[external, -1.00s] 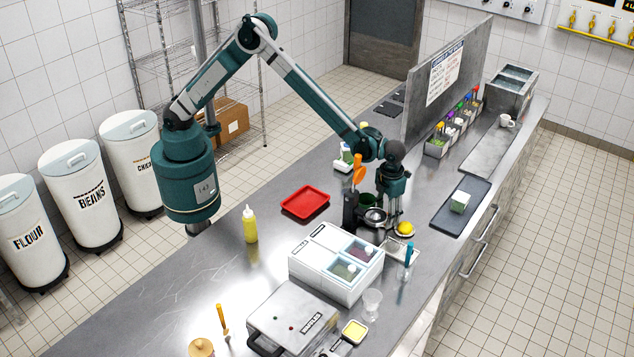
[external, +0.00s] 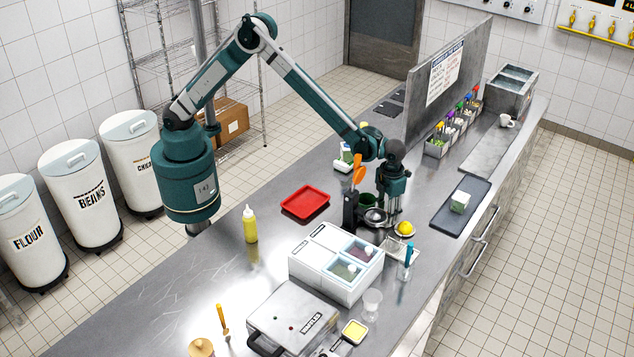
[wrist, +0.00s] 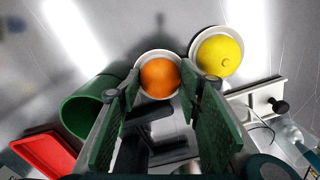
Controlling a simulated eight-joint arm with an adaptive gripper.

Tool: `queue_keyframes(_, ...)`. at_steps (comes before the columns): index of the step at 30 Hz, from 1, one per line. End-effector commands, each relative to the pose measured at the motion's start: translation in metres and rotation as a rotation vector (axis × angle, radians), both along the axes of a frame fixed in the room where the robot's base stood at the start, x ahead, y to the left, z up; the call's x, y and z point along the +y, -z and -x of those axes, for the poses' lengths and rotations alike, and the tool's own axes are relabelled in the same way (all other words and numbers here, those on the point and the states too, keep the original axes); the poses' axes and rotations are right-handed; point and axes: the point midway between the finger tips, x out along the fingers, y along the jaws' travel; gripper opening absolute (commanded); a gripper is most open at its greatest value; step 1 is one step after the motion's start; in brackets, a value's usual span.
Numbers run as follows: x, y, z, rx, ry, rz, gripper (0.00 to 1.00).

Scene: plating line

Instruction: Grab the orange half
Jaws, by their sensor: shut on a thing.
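The orange half (wrist: 160,77) shows as a round orange shape at a small white dish (wrist: 144,58), top centre in the wrist view. My gripper (wrist: 160,86) has its two green-padded fingers on either side of it, shut on it. In the external view my gripper (external: 391,214) points straight down at the counter, and the orange half is hidden there. I cannot tell whether it touches the dish.
A lemon (wrist: 218,56) sits in a white dish close on the right; it also shows externally (external: 405,228). A green container (wrist: 82,112) and red tray (external: 305,202) are left. A black holder with an orange utensil (external: 358,175) stands close by.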

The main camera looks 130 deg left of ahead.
Motion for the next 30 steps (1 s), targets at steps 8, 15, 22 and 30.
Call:
queue_keyframes(8,0.0,-0.026,0.001,0.0,0.0,0.0,0.23)
queue_keyframes(15,0.0,-0.062,0.0,0.0,0.0,0.0,0.23)
queue_keyframes(22,0.0,-0.089,0.0,0.0,0.0,0.0,0.23)
queue_keyframes(30,0.0,-0.098,0.0,0.0,0.0,0.0,0.23)
